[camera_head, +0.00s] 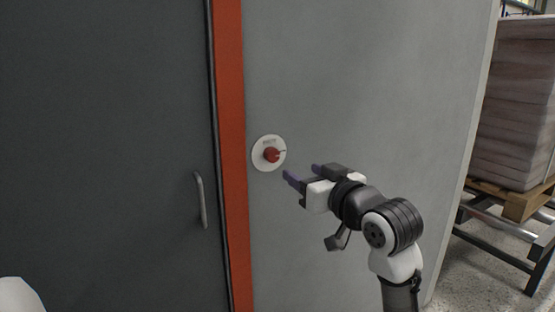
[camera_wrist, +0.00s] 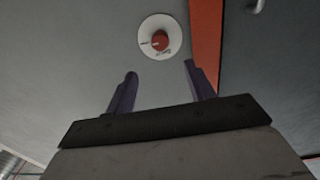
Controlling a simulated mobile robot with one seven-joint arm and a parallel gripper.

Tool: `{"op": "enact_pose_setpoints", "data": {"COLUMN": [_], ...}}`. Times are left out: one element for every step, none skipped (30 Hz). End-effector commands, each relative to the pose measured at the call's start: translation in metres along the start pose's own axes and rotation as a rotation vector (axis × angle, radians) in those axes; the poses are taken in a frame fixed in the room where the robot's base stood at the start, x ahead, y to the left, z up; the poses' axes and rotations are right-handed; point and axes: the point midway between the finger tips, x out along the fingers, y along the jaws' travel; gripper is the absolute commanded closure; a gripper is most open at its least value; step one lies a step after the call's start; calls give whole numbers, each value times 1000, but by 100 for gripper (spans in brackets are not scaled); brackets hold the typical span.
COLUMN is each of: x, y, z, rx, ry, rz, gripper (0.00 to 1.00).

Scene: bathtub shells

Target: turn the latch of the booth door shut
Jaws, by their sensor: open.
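The latch is a red knob (camera_head: 271,155) on a round white plate (camera_head: 260,163), set on the grey wall just right of the orange door frame. In the wrist view the red knob (camera_wrist: 160,41) and white plate (camera_wrist: 146,28) lie beyond my fingertips, between them in the picture. My gripper (camera_head: 302,172) is open and empty, to the right of the knob and a little below it, apart from it. The wrist view shows both fingers of my gripper (camera_wrist: 160,70) spread wide. The dark grey booth door (camera_head: 100,130) appears flush with its frame.
The orange frame (camera_head: 231,130) runs upright between door and wall. A metal handle (camera_head: 201,200) stands out from the door, left of the knob. The grey wall (camera_head: 370,90) around the knob is bare. A loaded pallet (camera_head: 515,200) stands at the far right, past the wall's edge.

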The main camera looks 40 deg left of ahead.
Motion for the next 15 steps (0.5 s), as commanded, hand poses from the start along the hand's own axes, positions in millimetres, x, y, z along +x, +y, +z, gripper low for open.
{"op": "enact_pose_setpoints", "data": {"x": [10, 17, 25, 32, 39, 48, 54, 60, 69, 75, 81, 88, 93, 97, 102], "y": [-1, -2, -1, -1, -2, -2, -1, -1, -2, -1, -1, -2, -2, -2, -1], "z": [-1, -2, -2, -2, -2, -2, -2, -3, -2, -3, -2, -2, -2, -2, -2], "rx": [1, 1, 2, 1, 1, 0, 1, 1, 1, 0, 0, -1, -1, -2, -1], "ry": [-2, -3, -2, -2, -2, -2, -2, -1, -2, 0, -1, 0, 0, 0, 0], "rz": [-3, -4, -3, -3, -3, -3, -2, -3, -2, -2, -2, -2, -2, -1, 0], "gripper": [46, 46, 46, 46, 46, 46, 46, 46, 46, 46, 46, 46, 46, 46, 46]}}
